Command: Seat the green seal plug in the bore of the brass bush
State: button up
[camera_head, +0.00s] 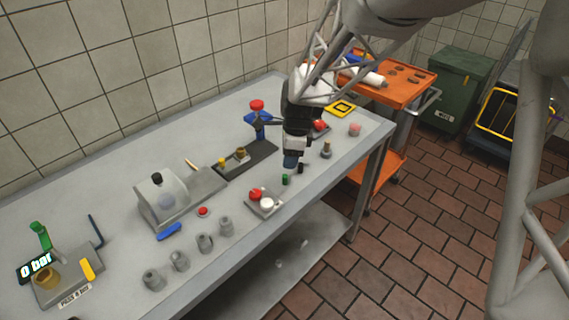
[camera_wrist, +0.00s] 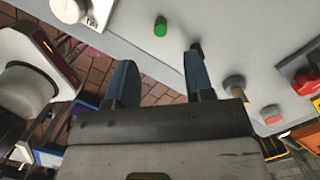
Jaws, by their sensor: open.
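The green seal plug (camera_head: 285,180) stands upright on the grey bench, just in front of my gripper (camera_head: 290,163). In the wrist view the green plug (camera_wrist: 160,27) lies beyond the fingertips of my gripper (camera_wrist: 160,68), roughly centred between them and apart from both. My gripper is open, with nothing between its fingers. A brass bush-like piece (camera_head: 241,153) sits on a dark fixture on the bench, left of my gripper. Another brass piece (camera_head: 46,276) sits on the grey station at the far left. I cannot tell which is the bush for this plug.
A small black piece (camera_head: 300,168) stands close right of the green plug. A tray (camera_head: 277,207) with red and white knobs lies in front. A grey stepped part (camera_head: 326,150) stands to the right.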

aim_at(285, 176)
jog(key=shift+f, duration=0.1)
jog(key=shift+a+f, duration=0.2)
jog(key=shift+f, duration=1)
jog(key=shift+f, duration=0.1)
jog(key=shift+a+f, duration=0.2)
jog(key=shift+f, duration=1.05)
jog(key=shift+a+f, duration=0.2)
jog(key=shift+f, duration=1.05)
jog(key=shift+c, duration=0.4)
grip_shut()
jog(key=shift+r, duration=0.15)
